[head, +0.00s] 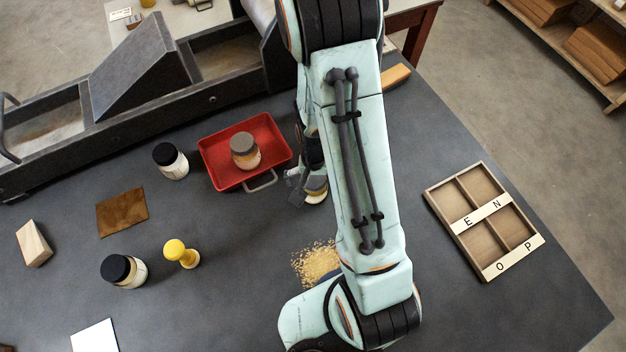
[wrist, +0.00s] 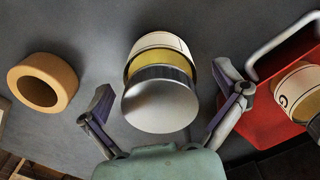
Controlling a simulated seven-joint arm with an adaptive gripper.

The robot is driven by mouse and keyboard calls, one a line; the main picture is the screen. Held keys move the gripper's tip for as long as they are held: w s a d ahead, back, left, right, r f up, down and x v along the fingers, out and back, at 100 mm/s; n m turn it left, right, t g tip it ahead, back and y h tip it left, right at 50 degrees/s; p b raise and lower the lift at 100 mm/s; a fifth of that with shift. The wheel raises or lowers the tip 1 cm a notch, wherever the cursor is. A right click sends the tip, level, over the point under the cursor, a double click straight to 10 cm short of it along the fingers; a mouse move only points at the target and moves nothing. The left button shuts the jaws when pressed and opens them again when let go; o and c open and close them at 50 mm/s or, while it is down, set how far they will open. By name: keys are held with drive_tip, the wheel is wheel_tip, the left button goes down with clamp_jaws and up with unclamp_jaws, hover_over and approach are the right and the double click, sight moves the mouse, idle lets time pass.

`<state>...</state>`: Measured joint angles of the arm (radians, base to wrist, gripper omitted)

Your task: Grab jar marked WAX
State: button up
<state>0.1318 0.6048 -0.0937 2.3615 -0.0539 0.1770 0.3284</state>
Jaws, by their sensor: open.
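A jar with a smooth grey lid and yellowish contents (wrist: 160,95) stands between the spread fingers of my gripper (wrist: 164,80) in the wrist view. A gap shows on each side of it. It has a pale label band, but no lettering on it is readable, so I cannot tell if it is marked WAX. In the head view this jar (head: 316,192) is partly hidden by my open gripper (head: 306,178). Another grey-lidded jar (head: 245,151) sits in the red tray (head: 222,178). Two black-lidded jars, one farther back (head: 170,161) and one nearer (head: 124,271), show no readable label.
The red tray's edge and handle (wrist: 283,32) are close to my right finger. A tan ring (wrist: 62,86) lies left of my gripper. A yellow-topped object (head: 181,253), brown sheet (head: 122,212) and lettered wooden tray (head: 432,200) are on the table. Granules (head: 314,262) lie beside my arm.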

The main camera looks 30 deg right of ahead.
drive_tip(key=c, duration=1.3)
